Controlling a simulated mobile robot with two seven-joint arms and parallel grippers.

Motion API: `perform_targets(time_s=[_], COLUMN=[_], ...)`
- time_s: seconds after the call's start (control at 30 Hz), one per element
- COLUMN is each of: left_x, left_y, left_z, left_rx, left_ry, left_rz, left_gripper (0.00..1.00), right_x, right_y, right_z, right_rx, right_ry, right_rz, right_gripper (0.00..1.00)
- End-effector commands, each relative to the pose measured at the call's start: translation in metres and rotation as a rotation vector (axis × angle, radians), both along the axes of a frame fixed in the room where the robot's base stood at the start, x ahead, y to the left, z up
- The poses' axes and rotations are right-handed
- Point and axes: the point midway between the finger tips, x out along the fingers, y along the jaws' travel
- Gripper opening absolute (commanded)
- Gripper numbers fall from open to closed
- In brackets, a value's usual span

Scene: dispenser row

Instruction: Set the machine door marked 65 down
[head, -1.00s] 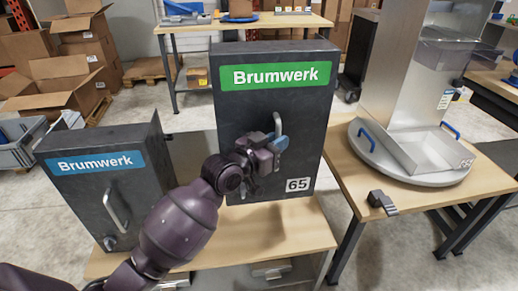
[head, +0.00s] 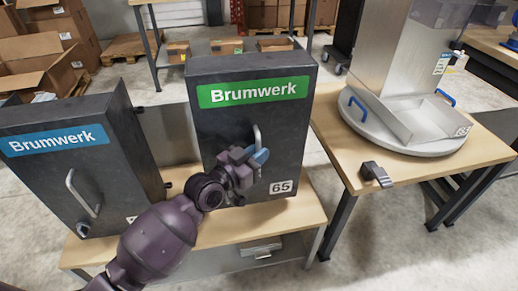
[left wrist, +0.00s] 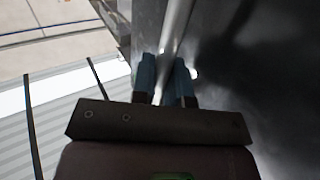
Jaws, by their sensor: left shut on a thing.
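The machine door marked 65 (head: 228,136) is a thick dark grey upright panel with a green Brumwerk label and a bar handle (head: 257,138). It stands at or just above the wooden bench (head: 305,205); I cannot tell whether its lower edge touches. My left gripper (head: 254,162) is shut on that handle, in front of the door. In the left wrist view the two blue fingers (left wrist: 166,82) close around the bright bar, beside the dark door face. My arm and gripper hide part of the door's lower left. My right gripper is not in view.
A table on the right holds a round plate with a metal tray (head: 425,122) and a small dark clamp (head: 375,174). Bare bench shows in front of door 65.

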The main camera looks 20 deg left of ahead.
Motion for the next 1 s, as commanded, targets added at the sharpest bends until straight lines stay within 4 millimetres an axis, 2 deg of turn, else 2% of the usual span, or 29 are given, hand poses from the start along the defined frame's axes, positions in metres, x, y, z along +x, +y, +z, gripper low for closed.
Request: perform_targets(time_s=[0.07, 0.27, 0.4, 0.6, 0.83, 0.87, 1.0], left_x=[0.001, 0.000, 0.000, 0.001, 0.001, 0.000, 0.000], left_y=[0.000, 0.000, 0.000, 0.000, 0.000, 0.000, 0.000], left_z=[-0.004, -0.035, -0.051, -0.051, -0.052, -0.055, -0.055], left_rx=[0.001, 0.001, 0.001, 0.001, 0.001, 0.000, 0.000], left_ry=[-0.006, 0.003, 0.001, -0.009, -0.009, 0.000, 0.000], left_rz=[0.000, 0.001, 0.001, 0.001, 0.001, 0.000, 0.001], left_gripper=[0.00, 0.00, 0.00, 0.00, 0.00, 0.19, 0.40], right_x=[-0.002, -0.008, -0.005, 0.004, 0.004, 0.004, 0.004], right_y=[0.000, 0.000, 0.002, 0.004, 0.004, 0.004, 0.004], right_z=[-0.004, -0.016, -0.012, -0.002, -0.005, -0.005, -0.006], right_rx=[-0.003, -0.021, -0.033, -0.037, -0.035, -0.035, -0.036], right_ry=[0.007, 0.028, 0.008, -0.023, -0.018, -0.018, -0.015], right_rz=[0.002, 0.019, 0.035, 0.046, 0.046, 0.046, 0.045], right_gripper=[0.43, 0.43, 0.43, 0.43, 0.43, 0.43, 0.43])
